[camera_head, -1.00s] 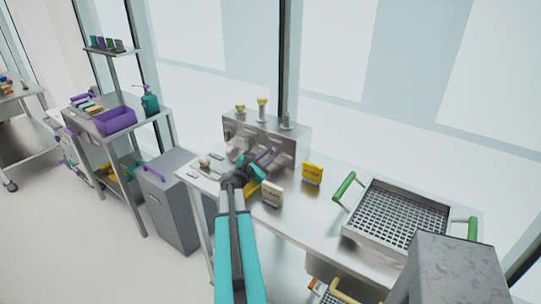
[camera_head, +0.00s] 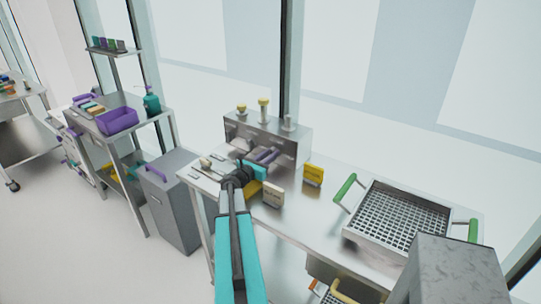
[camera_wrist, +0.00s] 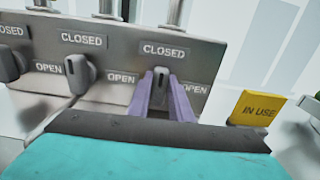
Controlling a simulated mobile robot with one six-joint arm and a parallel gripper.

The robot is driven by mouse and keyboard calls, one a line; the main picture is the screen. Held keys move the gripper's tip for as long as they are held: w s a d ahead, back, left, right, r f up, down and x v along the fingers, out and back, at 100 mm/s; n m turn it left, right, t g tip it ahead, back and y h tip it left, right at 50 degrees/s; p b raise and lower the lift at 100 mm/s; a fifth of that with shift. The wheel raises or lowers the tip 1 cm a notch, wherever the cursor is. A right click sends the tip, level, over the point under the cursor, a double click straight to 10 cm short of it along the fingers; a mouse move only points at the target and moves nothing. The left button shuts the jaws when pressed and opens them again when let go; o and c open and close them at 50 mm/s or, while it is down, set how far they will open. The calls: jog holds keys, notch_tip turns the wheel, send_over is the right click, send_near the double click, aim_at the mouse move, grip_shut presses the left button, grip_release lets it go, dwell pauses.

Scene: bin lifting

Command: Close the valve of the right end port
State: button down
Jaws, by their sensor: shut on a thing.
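The grey metal valve panel (camera_head: 294,147) stands at the back of the bench, with CLOSED and OPEN labels for each port. In the wrist view the right end valve handle (camera_wrist: 160,73) is mostly hidden between the purple fingers of my gripper (camera_wrist: 165,88). Its visible tip is upright, just under the CLOSED label (camera_wrist: 164,50); the OPEN label (camera_wrist: 193,88) is to its right, partly covered by a finger. My gripper (camera_head: 266,155) is shut on this handle, in front of the panel's right part. The middle handle (camera_wrist: 79,73) also stands upright beneath its CLOSED label.
A yellow IN USE sign (camera_wrist: 257,109) stands right of the panel. A mesh basket with green handles (camera_head: 354,229) sits at the right.

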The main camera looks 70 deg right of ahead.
jog(key=c, duration=1.6)
grip_release()
jog(key=shift+w+a, duration=0.1)
jog(key=shift+a, duration=0.1)
jog(key=b+v, duration=0.4)
jog(key=v, duration=0.8)
jog(key=shift+a+f, duration=0.1)
jog(key=shift+a, duration=0.3)
jog(key=shift+w+a, duration=0.15)
jog(key=shift+a, duration=0.2)
